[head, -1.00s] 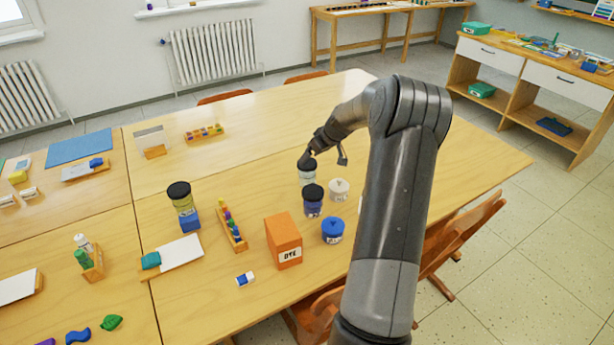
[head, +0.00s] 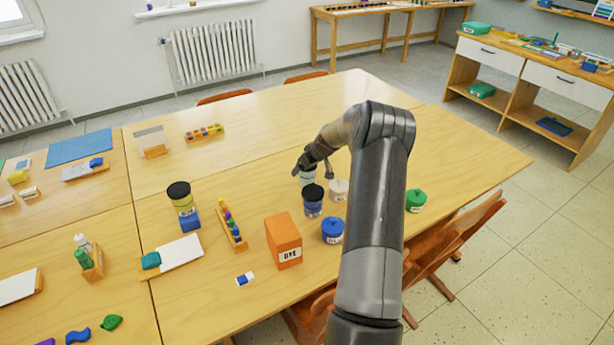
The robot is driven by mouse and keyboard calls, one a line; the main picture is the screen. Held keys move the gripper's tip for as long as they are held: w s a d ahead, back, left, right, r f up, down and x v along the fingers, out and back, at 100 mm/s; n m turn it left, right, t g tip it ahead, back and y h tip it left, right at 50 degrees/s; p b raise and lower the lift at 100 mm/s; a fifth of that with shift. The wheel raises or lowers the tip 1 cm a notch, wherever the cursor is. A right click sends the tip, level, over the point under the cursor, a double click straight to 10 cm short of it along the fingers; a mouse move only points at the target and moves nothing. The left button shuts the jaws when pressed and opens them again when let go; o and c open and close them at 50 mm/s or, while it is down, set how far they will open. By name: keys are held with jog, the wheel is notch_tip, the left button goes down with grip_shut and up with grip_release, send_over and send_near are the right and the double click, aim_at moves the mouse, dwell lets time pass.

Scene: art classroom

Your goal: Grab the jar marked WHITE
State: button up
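A jar with pale, whitish contents (head: 307,181) stands on the table behind a dark blue jar. Its top is mostly hidden by my gripper, and its label is too small to read. My gripper (head: 313,170) is at the top of this jar, pointing down, with dark fingers near its sides. I cannot tell whether the fingers touch it or how far they are closed. A cream-white tub (head: 338,190) stands just to the right, partly behind my arm. No label reading WHITE is legible.
A green tub (head: 415,201) is right of my arm.

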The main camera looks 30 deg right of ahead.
jog(key=shift+w+f, duration=0.1)
jog(key=c, duration=1.2)
jog(key=shift+c, duration=0.3)
